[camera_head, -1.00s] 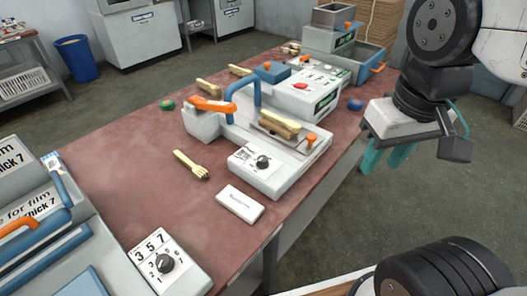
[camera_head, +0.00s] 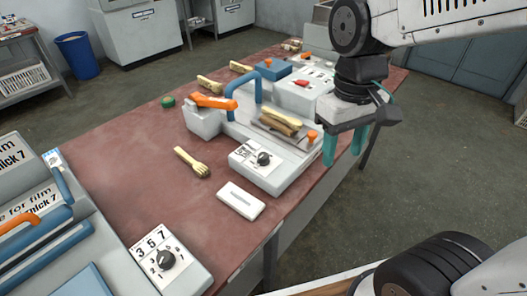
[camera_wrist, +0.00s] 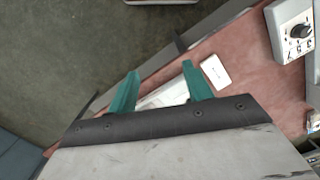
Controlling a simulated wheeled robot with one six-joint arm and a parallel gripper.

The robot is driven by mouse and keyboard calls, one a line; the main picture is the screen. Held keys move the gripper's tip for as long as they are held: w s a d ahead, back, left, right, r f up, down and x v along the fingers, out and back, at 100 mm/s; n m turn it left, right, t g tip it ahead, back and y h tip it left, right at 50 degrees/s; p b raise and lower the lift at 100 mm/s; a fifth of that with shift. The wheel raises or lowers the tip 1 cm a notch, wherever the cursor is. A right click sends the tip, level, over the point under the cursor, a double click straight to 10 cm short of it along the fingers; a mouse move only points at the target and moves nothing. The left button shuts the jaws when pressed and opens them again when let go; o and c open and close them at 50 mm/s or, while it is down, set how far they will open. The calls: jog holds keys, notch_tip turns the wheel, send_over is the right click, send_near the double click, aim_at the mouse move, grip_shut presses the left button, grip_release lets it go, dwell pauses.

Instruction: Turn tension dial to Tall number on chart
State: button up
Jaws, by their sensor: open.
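A black dial (camera_head: 264,158) sits on the front panel of the middle press (camera_head: 285,172), next to a small printed chart (camera_head: 241,155). Another black dial (camera_head: 166,260) is on the near-left machine, below a chart (camera_head: 151,241) reading 3, 5, 7. In the wrist view a dial (camera_wrist: 299,31) with numbers shows at the upper right. My gripper (camera_head: 344,145) is open and empty, with teal fingers pointing down, at the right side of the middle press. In the wrist view my gripper's fingers (camera_wrist: 158,92) are apart with nothing between them gripped. The small chart's text is too small to read.
A white card or block (camera_head: 240,200) lies on the red table (camera_head: 130,190) in front of the middle press. Wooden pieces (camera_head: 282,122) rest on the press.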

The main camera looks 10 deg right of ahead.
aim_at(263, 155)
jog(key=w+a+f+n, duration=0.3)
jog(key=w+n, duration=0.1)
jog(key=w, duration=0.2)
jog(key=w+a+f+n, duration=0.3)
jog(key=w+n, duration=0.1)
jog(key=w, duration=0.2)
jog(key=w+a+f+n, duration=0.3)
jog(key=w+a+n, duration=0.1)
jog(key=w, duration=0.3)
jog(key=shift+w+f+t, duration=0.1)
jog(key=shift+f+t, duration=0.2)
jog(key=shift+w+a+n, duration=0.1)
jog(key=shift+w+n, duration=0.1)
jog(key=shift+n, duration=0.4)
jog(key=shift+f+n, duration=0.3)
notch_tip(263, 155, down, 7)
jog(key=shift+f, duration=0.1)
jog(key=shift+c, duration=0.2)
jog(key=c, duration=0.9)
